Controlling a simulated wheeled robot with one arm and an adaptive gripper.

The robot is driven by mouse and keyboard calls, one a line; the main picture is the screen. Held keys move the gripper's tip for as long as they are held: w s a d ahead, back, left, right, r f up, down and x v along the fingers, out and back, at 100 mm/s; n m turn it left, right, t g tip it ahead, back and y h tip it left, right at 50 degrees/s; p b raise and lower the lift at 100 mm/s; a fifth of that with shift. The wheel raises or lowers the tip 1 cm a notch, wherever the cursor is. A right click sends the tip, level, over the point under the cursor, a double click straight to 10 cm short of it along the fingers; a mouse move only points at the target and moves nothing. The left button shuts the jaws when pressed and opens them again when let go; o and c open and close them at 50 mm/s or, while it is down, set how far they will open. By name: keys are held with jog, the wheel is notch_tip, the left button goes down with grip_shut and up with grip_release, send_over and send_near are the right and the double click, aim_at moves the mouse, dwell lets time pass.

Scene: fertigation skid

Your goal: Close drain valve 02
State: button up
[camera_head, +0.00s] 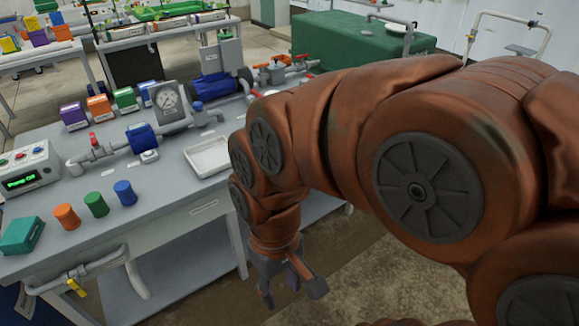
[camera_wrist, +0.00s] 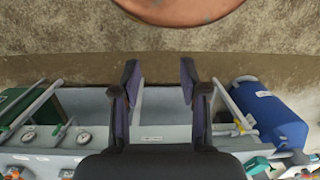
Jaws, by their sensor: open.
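My gripper (camera_head: 290,284) hangs at the end of my arm, in front of the grey bench and apart from it. In the wrist view my gripper (camera_wrist: 158,82) has its two dark fingers spread with nothing between them. A yellow valve handle (camera_head: 76,287) sits on a grey pipe (camera_head: 85,270) below the bench's front left edge, well left of my gripper. A yellow handle (camera_wrist: 241,122) also shows beside a blue tank in the wrist view. No label reading drain valve 02 is legible, so I cannot tell which valve bears that name.
The grey bench (camera_head: 165,190) carries a pump panel (camera_head: 25,168), coloured bottles, a gauge (camera_head: 168,100), a white tray (camera_head: 209,156) and a red-handled valve (camera_head: 94,141). A green tank (camera_head: 352,42) stands behind. The blue tank (camera_wrist: 271,112) is at right in the wrist view. Floor below my gripper looks clear.

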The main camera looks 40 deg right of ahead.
jog(key=w+a+f+n+t+y+b, duration=0.25)
jog(key=w+b, duration=0.45)
jog(key=w, duration=0.4)
jog(key=w+a+f+n+t+y+b, duration=0.1)
jog(key=w+f+y+b, duration=0.15)
jog(key=w+b, duration=0.55)
jog(key=w+d+f+t+y+b, duration=0.1)
jog(key=w+d+f+t+b, duration=0.2)
jog(key=w+d, duration=0.45)
jog(key=w+d+f+t+y+b, duration=0.15)
jog(key=w+d+b, duration=0.35)
jog(key=w, duration=0.6)
jog(key=w+d+f+m+t+h+b, duration=0.15)
jog(key=w+d+f+b, duration=0.3)
jog(key=d, duration=0.45)
jog(key=w+d+f+t+h+b, duration=0.1)
jog(key=w+d+f+t+b, duration=0.3)
jog(key=d, duration=0.6)
jog(key=s+d+f+m+t+h+b, duration=0.1)
jog(key=s+d+f+h+b, duration=0.2)
jog(key=d, duration=0.5)
jog(key=d+f+m+h+b, duration=0.1)
jog(key=d+f+b, duration=0.2)
jog(key=d+f, duration=0.35)
jog(key=s+d+f+m+t+h+b, duration=0.1)
jog(key=s+d+f+h+b, duration=0.15)
jog(key=d, duration=0.75)
jog(key=shift+y, duration=0.45)
jog(key=shift+b+x, duration=1.05)
jog(key=shift+x, duration=2.85)
